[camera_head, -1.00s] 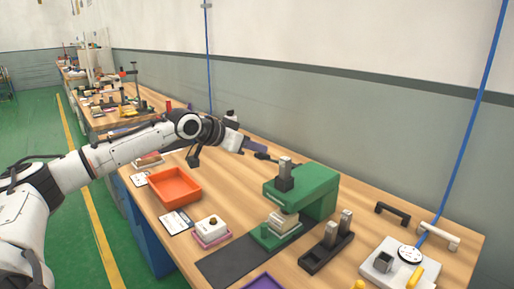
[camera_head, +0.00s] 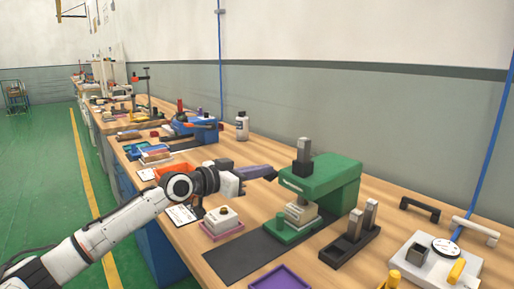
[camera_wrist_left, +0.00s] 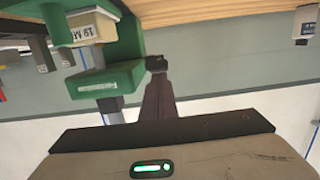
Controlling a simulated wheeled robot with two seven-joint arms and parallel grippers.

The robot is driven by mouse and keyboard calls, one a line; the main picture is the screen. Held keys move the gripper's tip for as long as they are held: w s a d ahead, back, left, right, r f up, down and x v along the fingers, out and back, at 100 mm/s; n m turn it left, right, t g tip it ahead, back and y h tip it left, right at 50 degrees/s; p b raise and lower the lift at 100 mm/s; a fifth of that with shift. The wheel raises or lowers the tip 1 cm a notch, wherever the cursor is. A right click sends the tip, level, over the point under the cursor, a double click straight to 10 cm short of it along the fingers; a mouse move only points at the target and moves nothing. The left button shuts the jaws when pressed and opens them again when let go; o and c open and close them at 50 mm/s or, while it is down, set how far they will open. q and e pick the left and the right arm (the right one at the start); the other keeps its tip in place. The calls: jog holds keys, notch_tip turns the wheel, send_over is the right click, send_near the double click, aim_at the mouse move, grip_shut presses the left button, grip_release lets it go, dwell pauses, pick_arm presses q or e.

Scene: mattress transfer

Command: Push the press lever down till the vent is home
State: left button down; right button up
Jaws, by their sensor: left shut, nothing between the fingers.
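The green press (camera_head: 335,175) stands on the bench, and its head and side also show in the wrist view (camera_wrist_left: 125,40). A grey upright post on a dark block (camera_head: 303,157) rises from the press head. I cannot make out a separate lever. A pale block (camera_head: 300,212), perhaps the vent, sits on the press base under the head; a labelled pale block shows there in the wrist view (camera_wrist_left: 90,37). I cannot tell how deep it sits. My left gripper (camera_head: 271,174) is shut and empty, just left of the press head, its dark tips (camera_wrist_left: 156,63) apparently apart from it. My right gripper is out of view.
A dark mat (camera_head: 240,257) lies before the press. A black holder with two grey posts (camera_head: 350,240) stands right of it. A pale block on a pink tray (camera_head: 222,222), an orange tray (camera_head: 176,171) and a purple tray (camera_head: 275,280) are nearby. A bottle (camera_head: 242,126) stands behind.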

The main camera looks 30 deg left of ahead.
pick_arm(q)
notch_tip(320, 180, down, 2)
jog(key=shift+f+b, duration=0.1)
jog(key=shift+b, duration=0.25)
jog(key=shift+f+b, duration=0.6)
jog(key=shift+f, duration=0.35)
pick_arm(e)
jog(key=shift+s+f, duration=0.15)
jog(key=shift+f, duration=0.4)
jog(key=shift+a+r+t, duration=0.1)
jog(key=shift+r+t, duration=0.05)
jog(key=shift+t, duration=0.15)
pick_arm(q)
jog(key=shift+r, duration=0.1)
dwell(1.1)
jog(key=shift+r, duration=0.1)
dwell(0.4)
